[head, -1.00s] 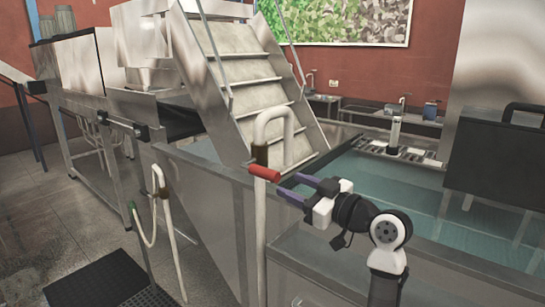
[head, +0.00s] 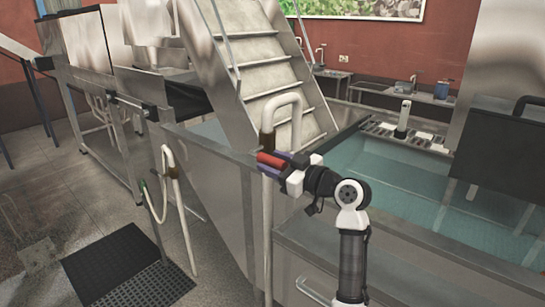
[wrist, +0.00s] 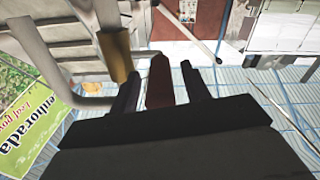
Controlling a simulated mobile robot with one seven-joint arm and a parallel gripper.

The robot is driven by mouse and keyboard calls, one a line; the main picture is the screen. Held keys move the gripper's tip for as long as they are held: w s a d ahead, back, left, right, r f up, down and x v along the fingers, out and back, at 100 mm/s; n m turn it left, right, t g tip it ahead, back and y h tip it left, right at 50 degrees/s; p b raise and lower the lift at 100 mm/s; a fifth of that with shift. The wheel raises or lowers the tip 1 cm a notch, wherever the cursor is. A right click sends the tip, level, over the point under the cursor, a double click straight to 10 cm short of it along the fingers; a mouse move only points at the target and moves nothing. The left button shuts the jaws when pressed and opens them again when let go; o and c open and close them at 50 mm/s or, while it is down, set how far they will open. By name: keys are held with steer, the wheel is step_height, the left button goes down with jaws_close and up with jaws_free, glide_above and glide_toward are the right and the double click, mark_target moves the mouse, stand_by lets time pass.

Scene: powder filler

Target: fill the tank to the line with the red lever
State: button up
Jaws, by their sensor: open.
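The red lever (head: 268,159) sticks out sideways from a brown collar on a white bent pipe (head: 294,102) at the tank's near corner. My gripper (head: 273,162) is open, with its purple fingers at the lever. In the wrist view, the dark red lever (wrist: 158,82) lies between the two spread fingers (wrist: 159,72), with a visible gap on the right. Contact on the left cannot be told. The steel-walled tank (head: 225,195) holds teal liquid (head: 385,180). I cannot make out a fill line on it.
Metal stairs (head: 268,75) rise just behind the pipe. A thinner white pipe with a hose (head: 178,195) stands to the left. A dark box with a handle (head: 500,150) stands at the right. Black mats (head: 120,265) lie on the floor.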

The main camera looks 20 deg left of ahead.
steer(key=shift+w+a, duration=0.15)
steer(key=shift+a, duration=0.3)
steer(key=shift+c, duration=0.4)
jaws_close()
steer(key=shift+r+h+p, duration=0.5)
steer(key=shift+r+p, duration=0.15)
steer(key=shift+p, duration=0.05)
steer(key=shift+r+g+h+p, duration=0.3)
steer(key=shift+h+p, duration=0.05)
steer(key=shift+h, duration=0.05)
steer(key=shift+h+p, duration=0.3)
steer(key=shift+h, duration=0.2)
steer(key=shift+o, duration=0.4)
jaws_free()
